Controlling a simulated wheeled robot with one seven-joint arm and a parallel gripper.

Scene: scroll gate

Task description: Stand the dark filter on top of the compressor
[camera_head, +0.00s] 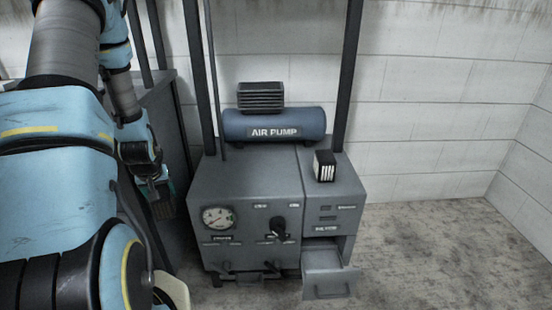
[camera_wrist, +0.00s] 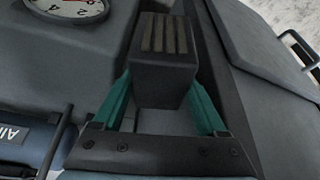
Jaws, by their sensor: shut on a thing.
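My gripper (camera_head: 160,188) is at the left side of the grey cabinet, partly hidden by my arm in the head view. In the wrist view its teal fingers (camera_wrist: 160,105) are shut on a dark filter (camera_wrist: 163,75), a dark block with tan slats at its far end. The compressor, a blue-grey tank (camera_head: 235,125) marked "AIR PUMP", lies on the cabinet's back. A black ribbed block (camera_head: 261,97) sits on top of it. The tank also shows at the lower left of the wrist view (camera_wrist: 22,142). The held filter is apart from the tank.
The grey cabinet (camera_head: 245,180) has a gauge (camera_head: 218,218), a dark knob (camera_head: 279,228) and an open drawer (camera_head: 328,272). A black block with white slats (camera_head: 325,165) stands on its right top. Dark posts (camera_head: 347,75) rise behind it. Floor at right is clear.

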